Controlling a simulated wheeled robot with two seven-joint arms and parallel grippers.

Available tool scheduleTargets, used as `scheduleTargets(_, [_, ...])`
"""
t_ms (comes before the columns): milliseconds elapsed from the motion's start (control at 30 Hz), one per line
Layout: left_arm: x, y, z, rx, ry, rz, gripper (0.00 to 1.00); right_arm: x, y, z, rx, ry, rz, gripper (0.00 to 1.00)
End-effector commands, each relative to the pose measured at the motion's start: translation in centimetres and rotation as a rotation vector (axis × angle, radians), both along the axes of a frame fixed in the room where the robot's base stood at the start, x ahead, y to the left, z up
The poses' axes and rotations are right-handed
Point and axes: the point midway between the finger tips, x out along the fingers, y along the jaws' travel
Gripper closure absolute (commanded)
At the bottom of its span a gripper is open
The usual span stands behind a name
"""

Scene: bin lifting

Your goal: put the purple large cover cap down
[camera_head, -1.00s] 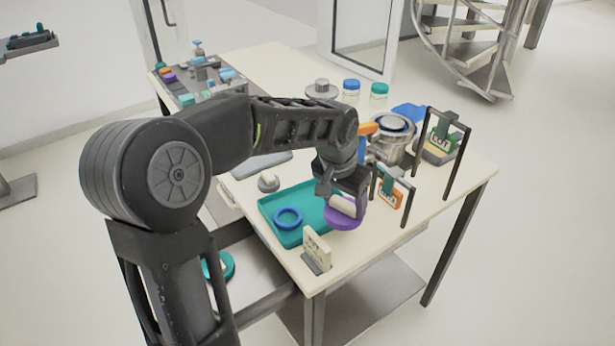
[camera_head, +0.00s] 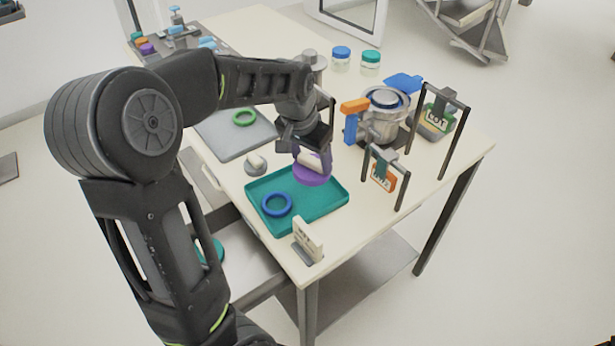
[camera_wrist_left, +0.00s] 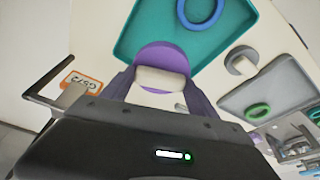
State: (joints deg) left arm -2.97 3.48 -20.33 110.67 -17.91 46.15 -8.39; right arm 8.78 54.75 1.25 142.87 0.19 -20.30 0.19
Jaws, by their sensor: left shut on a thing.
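The purple large cover cap (camera_head: 312,176) is a round disc with a pale block-like handle on top. My left gripper (camera_head: 314,160) is shut on it, over the far part of the teal tray (camera_head: 316,206). In the left wrist view the cap (camera_wrist_left: 165,55) shows between the fingers of my gripper (camera_wrist_left: 160,80), with the tray (camera_wrist_left: 140,40) beyond it. I cannot tell whether the cap touches the tray. My right gripper is not in view.
A blue ring (camera_head: 277,204) lies in the tray's left part. A grey mat (camera_head: 232,135) with a green ring (camera_head: 244,117) lies behind. A small sign (camera_head: 308,240) stands in front, an orange-tagged frame (camera_head: 384,178) to the right, and a metal pot (camera_head: 384,115) farther back.

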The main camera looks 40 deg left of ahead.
Motion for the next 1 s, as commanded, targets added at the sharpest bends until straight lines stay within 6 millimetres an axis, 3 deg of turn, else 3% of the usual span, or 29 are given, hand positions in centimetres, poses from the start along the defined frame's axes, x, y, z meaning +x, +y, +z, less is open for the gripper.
scheduleTargets(133, [0.0,0.0,-1.8,0.0,0.001,0.0,0.74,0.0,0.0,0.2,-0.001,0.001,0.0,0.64])
scheduleTargets(467, [0.0,0.0,-2.1,-0.001,0.0,0.0,0.74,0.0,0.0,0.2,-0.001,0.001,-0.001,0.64])
scheduleTargets(767, [-0.1,0.0,-5.6,0.0,0.002,0.001,0.74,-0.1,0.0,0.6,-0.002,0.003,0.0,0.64])
scheduleTargets(1000, [0.0,0.0,-5.7,0.0,-0.001,0.0,0.74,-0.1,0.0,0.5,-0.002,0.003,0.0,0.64])
